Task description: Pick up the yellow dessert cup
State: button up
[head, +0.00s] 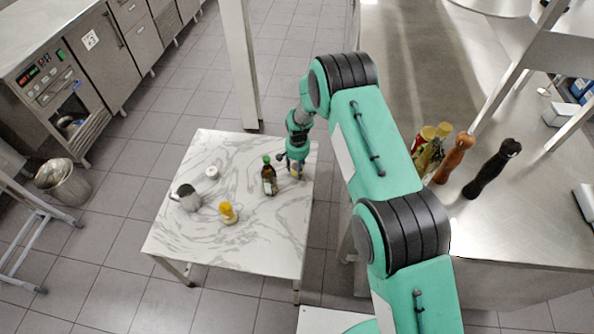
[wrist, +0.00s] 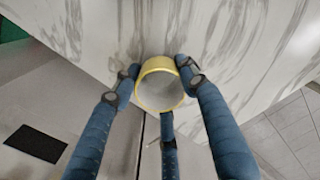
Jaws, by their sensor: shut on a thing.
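The yellow dessert cup (wrist: 160,88) has a yellow rim and a pale inside. It is seen from above in the wrist view, close to the edge of the marble-patterned table (wrist: 245,55). My gripper (wrist: 157,78) has its blue fingers around the cup's rim and is shut on it. In the head view my gripper (head: 291,166) is at the table's right side, with a small bit of yellow showing at it. The arm and fingers mostly hide the cup there. I cannot tell whether the cup touches the table.
A brown bottle with a green cap (head: 269,180) stands just left of my gripper. A yellow-topped container (head: 228,213), a metal pitcher (head: 187,198) and a small white item (head: 212,172) stand farther left. A steel counter (head: 480,225) with pepper mills is at the right.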

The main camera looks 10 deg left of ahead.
jog(key=r, duration=0.1)
jog(key=r+p, duration=0.1)
jog(key=shift+s+d+r, duration=0.15)
jog(key=shift+s+r, duration=0.25)
jog(key=s+d, duration=0.2)
jog(key=s, duration=0.2)
jog(key=s+d+r+p, duration=0.1)
jog(key=s+d, duration=0.1)
jog(key=s, duration=0.3)
jog(key=s+d+p, duration=0.1)
jog(key=s+d, duration=0.1)
jog(key=s, duration=0.3)
jog(key=shift+r, duration=0.15)
